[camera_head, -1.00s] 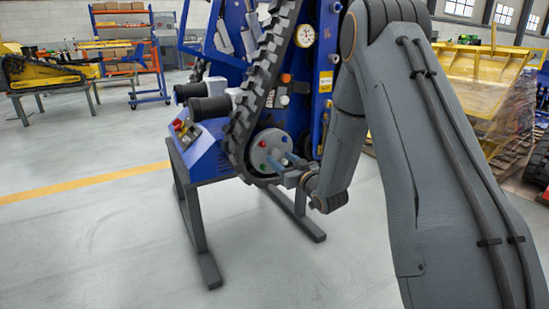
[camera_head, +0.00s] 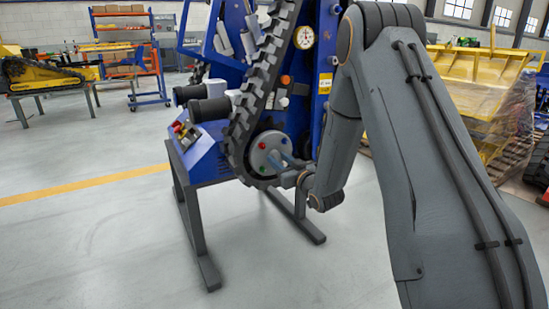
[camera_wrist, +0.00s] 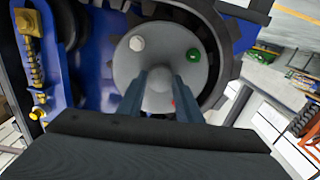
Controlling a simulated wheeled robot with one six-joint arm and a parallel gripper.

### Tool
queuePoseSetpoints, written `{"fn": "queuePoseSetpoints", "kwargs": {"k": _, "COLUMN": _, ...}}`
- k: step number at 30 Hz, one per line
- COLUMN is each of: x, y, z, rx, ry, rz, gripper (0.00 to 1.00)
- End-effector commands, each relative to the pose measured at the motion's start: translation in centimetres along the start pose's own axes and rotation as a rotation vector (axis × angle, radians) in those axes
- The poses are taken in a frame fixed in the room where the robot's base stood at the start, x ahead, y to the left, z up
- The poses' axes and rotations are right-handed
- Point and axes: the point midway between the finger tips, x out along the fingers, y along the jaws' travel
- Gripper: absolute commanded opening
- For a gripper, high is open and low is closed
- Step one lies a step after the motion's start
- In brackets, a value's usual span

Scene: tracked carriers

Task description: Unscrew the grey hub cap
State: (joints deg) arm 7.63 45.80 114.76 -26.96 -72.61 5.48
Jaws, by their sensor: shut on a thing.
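The round grey hub cap (camera_wrist: 122,70) sits inside the black track of a blue machine. Its face carries a pale stud, a green stud and a red stud around a raised grey middle. It also shows in the head view (camera_head: 258,157), partly behind my fingers. My gripper (camera_wrist: 161,80) reaches straight at the face, its two blue-grey fingers shut on the raised middle of the cap. In the head view my gripper (camera_head: 277,160) meets the cap from the right. The lower part of the cap is hidden by the fingers in the wrist view.
The black rubber track (camera_head: 247,100) rises close around the cap. The blue machine (camera_head: 203,155) stands on a dark stand (camera_head: 208,265). The grey floor (camera_head: 90,240) is clear at the left and front. Yellow machinery (camera_head: 480,90) stands at the right.

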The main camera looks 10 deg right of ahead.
Motion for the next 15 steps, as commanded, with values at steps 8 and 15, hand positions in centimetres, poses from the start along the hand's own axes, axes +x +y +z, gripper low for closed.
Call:
{"fn": "queuePoseSetpoints", "kwargs": {"k": 8, "x": 0.02, "y": 0.01, "z": 0.05, "rx": -0.350, "ry": 0.000, "rz": 0.000, "gripper": 0.16}}
{"fn": "queuePoseSetpoints", "kwargs": {"k": 15, "x": 0.03, "y": 0.01, "z": 0.07, "rx": -0.657, "ry": 0.000, "rz": 0.000, "gripper": 0.16}}
